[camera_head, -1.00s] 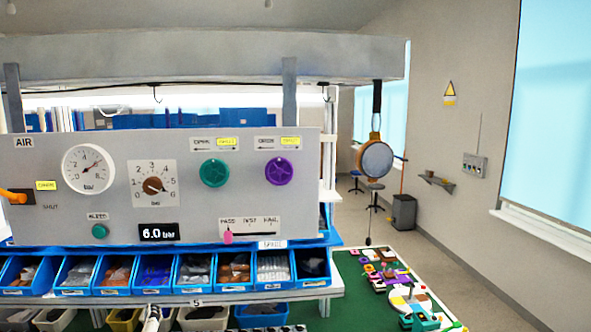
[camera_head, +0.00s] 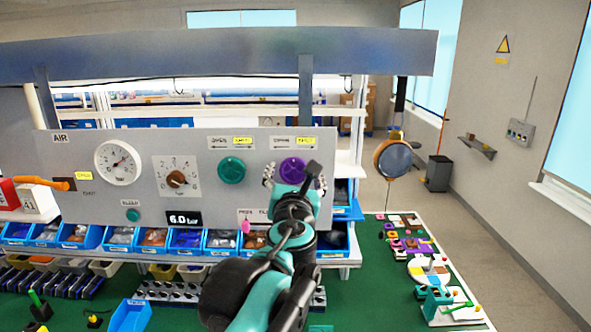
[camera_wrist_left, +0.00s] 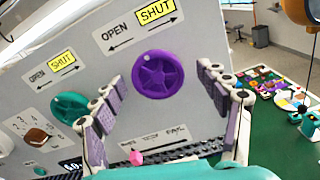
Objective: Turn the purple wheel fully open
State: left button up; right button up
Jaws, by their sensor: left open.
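The purple wheel (camera_head: 293,170) is mounted at the right of the grey panel (camera_head: 80,148), under a label reading OPEN and a yellow SHUT. In the left wrist view the purple wheel (camera_wrist_left: 158,75) has spokes and stands clear between my open fingers. My left gripper (camera_head: 295,179) is in front of the panel just below the wheel, and the arm hides part of the panel under it. The left gripper also shows in the left wrist view (camera_wrist_left: 160,105), its two fingers spread and empty, apart from the wheel. My right gripper is not in view.
A green wheel (camera_head: 231,170) sits left of the purple one. A pink slider knob (camera_head: 246,227) is below. Blue bins (camera_head: 187,240) line the panel's foot. A round hanging object (camera_head: 393,159) is at right.

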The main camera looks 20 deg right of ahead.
pick_arm(q)
jog(key=shift+w, duration=0.35)
jog(key=shift+a, duration=0.1)
jog(key=c, duration=1.2)
jog(key=shift+o, duration=0.2)
